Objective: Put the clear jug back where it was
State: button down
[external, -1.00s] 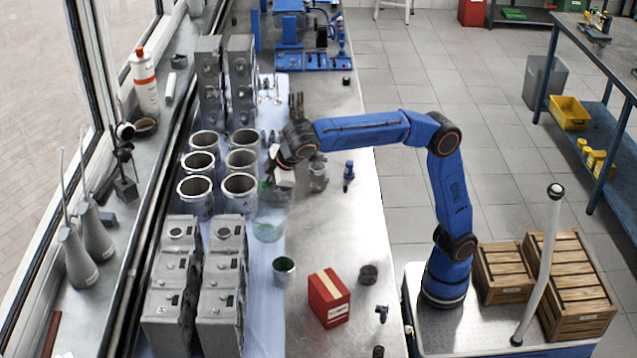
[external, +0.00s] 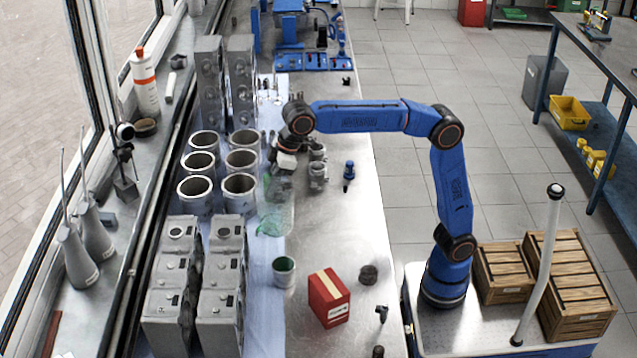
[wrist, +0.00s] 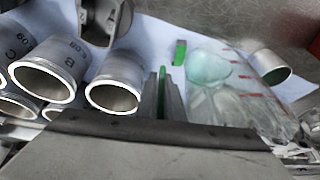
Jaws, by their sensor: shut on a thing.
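The clear jug (external: 276,216) is see-through with a green tint. It is at the right edge of the blue-white sheet, between the cylinder liners and the metal cup. It also shows in the wrist view (wrist: 228,98), with red marks on its side. My gripper (external: 281,165) is at the jug's upper, far side. In the wrist view my gripper's fingers (wrist: 163,100) are shut with a thin green strip between them, which looks like part of the jug's handle. I cannot tell whether the jug's base touches the bench.
Several cylinder liners (external: 239,187) stand left of the jug, with grey engine blocks (external: 222,266) nearer. A metal cup (external: 284,272) and a red box (external: 328,298) stand in front. Small metal parts (external: 318,172) are close on the right.

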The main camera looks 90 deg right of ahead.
jog(key=s+r+n, duration=0.1)
jog(key=s+r, duration=0.3)
jog(key=s, duration=1.1)
jog(key=shift+d+f, duration=0.15)
jog(key=shift+f, duration=2.45)
jog(key=shift+d+f, duration=0.15)
jog(key=shift+f, duration=2.45)
jog(key=shift+f, duration=0.15)
jog(key=c, duration=1.9)
grip_release()
jog(key=v, duration=1.2)
jog(key=shift+d, duration=0.25)
